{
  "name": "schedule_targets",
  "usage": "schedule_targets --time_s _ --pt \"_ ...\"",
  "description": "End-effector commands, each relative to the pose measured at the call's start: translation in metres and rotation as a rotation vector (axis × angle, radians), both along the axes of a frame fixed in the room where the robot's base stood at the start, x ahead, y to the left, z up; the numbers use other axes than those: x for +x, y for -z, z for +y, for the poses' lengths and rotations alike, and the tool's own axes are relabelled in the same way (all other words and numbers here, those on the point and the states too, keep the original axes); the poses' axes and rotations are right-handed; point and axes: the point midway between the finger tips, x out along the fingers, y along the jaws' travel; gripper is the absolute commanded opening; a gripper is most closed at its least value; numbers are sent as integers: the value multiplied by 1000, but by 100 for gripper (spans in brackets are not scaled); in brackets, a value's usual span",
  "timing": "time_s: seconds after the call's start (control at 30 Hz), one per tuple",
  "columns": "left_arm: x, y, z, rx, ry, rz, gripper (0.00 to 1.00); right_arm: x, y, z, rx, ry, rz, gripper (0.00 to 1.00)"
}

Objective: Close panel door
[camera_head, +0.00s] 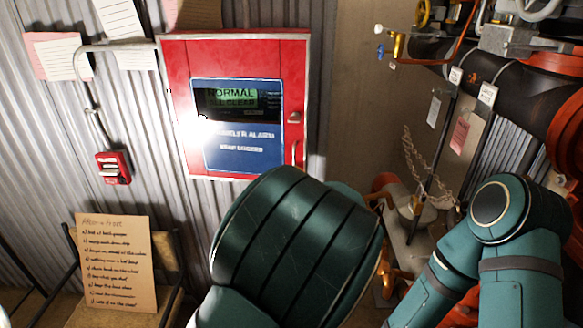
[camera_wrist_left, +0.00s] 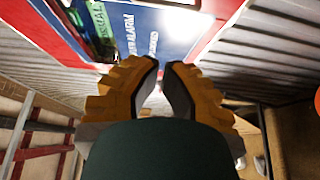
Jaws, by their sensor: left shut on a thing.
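The red panel (camera_head: 240,50) is mounted on the corrugated wall in the head view. Its front door carries a blue label (camera_head: 243,148) and a green-lit screen reading NORMAL. The door looks nearly flush with the box; any small gap cannot be told. My left gripper (camera_wrist_left: 163,68), with yellow-backed fingers and dark pads, is shut on the handle at the panel front; the grip itself is mostly hidden. My left wrist hides this gripper in the head view. My right gripper is out of view.
A red alarm box (camera_head: 114,168) with a conduit is left of the panel. A handwritten board (camera_head: 117,262) stands below on a chair. Dark pipes and red valves (camera_head: 490,75) crowd the right side, behind my right arm.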

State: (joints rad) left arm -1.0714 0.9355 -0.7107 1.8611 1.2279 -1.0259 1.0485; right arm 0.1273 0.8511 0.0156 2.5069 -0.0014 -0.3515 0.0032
Motion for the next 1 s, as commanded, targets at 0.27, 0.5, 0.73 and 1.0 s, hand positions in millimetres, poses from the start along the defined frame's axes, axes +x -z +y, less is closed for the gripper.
schedule_targets --time_s 0.27,0.5,0.73,1.0 --pt "43 1 5 1 2 -2 0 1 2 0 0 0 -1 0" --pt "60 1 0 1 0 0 0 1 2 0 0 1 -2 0" --pt "62 1 -1 1 1 0 0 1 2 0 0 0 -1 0" --pt "67 2 -3 0 1 1 0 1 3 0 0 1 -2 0"
